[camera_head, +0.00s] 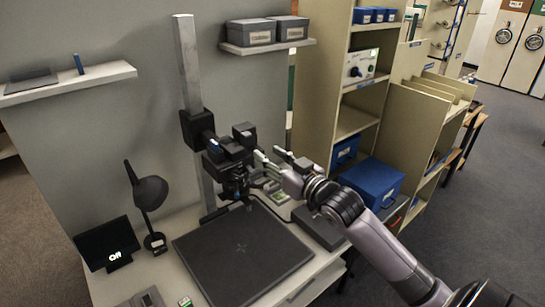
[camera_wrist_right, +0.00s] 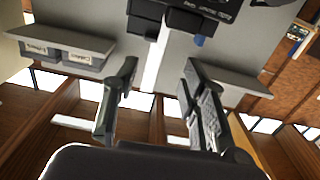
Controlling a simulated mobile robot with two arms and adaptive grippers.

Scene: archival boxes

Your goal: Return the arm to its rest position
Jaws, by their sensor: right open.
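My right arm (camera_head: 385,250) reaches in from the lower right of the head view. Its gripper (camera_head: 268,153) is open, with its fingertips close beside the black camera (camera_head: 232,150) on the upright column. I cannot tell whether they touch. In the right wrist view the two fingers of the gripper (camera_wrist_right: 160,75) stand well apart with nothing between them. The black camera body (camera_wrist_right: 180,15) is beyond the fingertips there. My left gripper is not in view.
The pale column (camera_head: 188,70) rises behind a dark baseboard (camera_head: 243,250) on the desk. A lamp (camera_head: 150,193) and small screen (camera_head: 106,244) stand left. A blue box (camera_head: 372,182) and shelving (camera_head: 325,75) are right. A wall shelf (camera_head: 268,46) holds grey boxes. Floor at right is clear.

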